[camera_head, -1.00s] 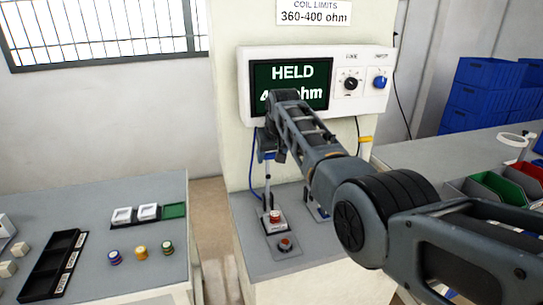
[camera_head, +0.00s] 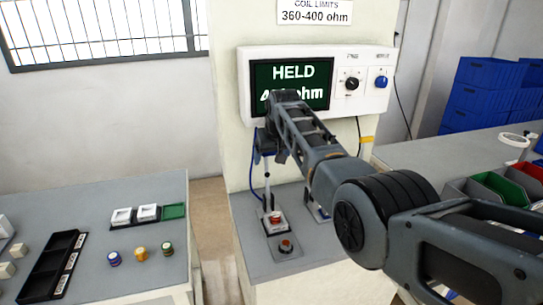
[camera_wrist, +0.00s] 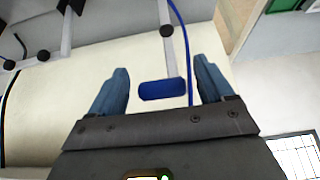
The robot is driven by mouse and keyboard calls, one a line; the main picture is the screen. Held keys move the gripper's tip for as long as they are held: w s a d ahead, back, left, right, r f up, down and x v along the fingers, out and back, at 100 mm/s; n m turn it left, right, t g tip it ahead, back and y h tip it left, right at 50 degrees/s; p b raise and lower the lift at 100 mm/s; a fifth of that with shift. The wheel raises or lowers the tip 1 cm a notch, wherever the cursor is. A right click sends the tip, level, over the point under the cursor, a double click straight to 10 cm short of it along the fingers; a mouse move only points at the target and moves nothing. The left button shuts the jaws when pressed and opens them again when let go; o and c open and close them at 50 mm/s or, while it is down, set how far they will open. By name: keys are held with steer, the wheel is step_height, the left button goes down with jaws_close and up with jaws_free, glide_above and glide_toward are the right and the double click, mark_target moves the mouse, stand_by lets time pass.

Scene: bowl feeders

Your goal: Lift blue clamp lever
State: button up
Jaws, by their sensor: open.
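The blue clamp lever shows in the wrist view as a blue grip (camera_wrist: 163,91) on a thin grey rod. My gripper (camera_wrist: 162,68) is open, with one finger on each side of the blue grip and a gap to both. In the head view my gripper is over the top of the clamp post (camera_head: 267,180), and my arm's end mostly hides the lever there. A small coil (camera_head: 275,217) with red on it sits at the foot of the post.
A thin blue cable (camera_wrist: 184,40) runs close beside the right finger. The meter box (camera_head: 375,95), reading HELD, is just behind my arm. A second button (camera_head: 286,246) is in front of the coil. Colored coils (camera_head: 140,253) and trays (camera_head: 60,262) are on the left table.

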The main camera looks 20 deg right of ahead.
steer(key=shift+r, duration=0.1)
steer(key=v, duration=0.7)
steer(key=shift+s+r, duration=0.2)
stand_by(0.4)
